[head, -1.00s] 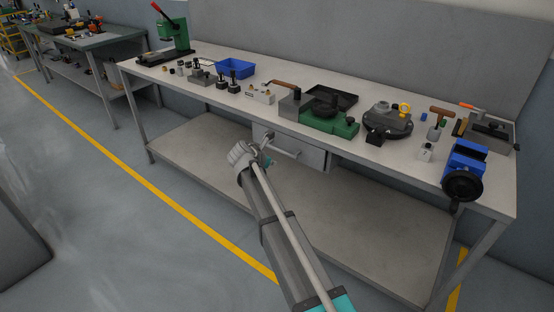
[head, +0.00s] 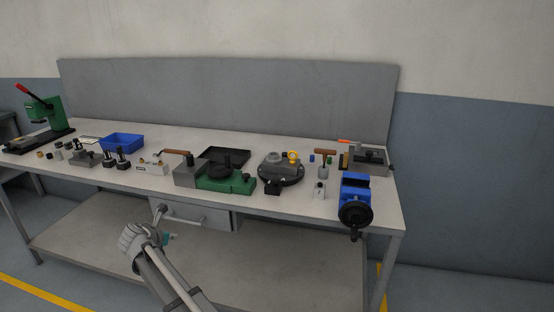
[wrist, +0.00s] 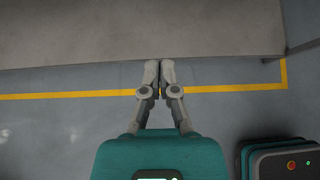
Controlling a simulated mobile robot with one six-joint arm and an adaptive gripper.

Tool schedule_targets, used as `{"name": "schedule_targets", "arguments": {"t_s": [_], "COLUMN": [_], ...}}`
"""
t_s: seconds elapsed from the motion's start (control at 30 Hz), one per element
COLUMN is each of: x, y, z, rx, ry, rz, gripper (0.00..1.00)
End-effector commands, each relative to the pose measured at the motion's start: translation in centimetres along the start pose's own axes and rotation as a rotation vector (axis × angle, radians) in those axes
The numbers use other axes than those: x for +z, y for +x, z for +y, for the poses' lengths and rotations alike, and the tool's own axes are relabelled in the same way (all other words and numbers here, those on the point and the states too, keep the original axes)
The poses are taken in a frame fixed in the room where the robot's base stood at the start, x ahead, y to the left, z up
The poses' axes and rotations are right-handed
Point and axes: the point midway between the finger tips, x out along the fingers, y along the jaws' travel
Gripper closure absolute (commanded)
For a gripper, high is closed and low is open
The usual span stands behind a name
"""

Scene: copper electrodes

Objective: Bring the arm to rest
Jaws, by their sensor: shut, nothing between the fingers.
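My gripper shows in the wrist view (wrist: 159,75), its two fingers together with nothing between them. Below it in that view are the grey floor and a yellow floor line. The fingertips overlap the edge of a grey surface in the picture. In the head view my arm reaches up from the bottom edge, in front of the workbench (head: 300,217). The gripper's fingers cannot be made out clearly there.
On the bench stand a green press (head: 45,115), a blue bin (head: 122,142), a black tray (head: 226,157), a green fixture (head: 225,183), a round dark fixture (head: 281,170) and a blue vise (head: 356,195). A drawer (head: 195,213) hangs under the top. The bench's lower shelf (head: 270,265) is bare.

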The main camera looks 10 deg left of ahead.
Motion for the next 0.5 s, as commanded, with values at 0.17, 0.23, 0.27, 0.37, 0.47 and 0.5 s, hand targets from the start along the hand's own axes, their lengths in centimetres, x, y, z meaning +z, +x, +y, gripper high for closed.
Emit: {"name": "schedule_targets", "arguments": {"t_s": [0.17,0.23,0.27,0.37,0.47,0.5], "x": [0.3,0.5,0.7,1.1,1.7,1.9], "y": [0.6,1.1,1.4,2.6,4.0,4.5], "z": [-1.3,-2.5,-3.2,-6.1,-9.8,-11.4], "rx": [-0.013,-0.026,-0.032,-0.064,-0.105,-0.124], "ry": [0.038,0.076,0.096,0.188,0.308,0.361], "rz": [0.011,0.021,0.026,0.050,0.078,0.090], "gripper": [1.00,1.00,1.00,1.00,1.00,1.00]}}
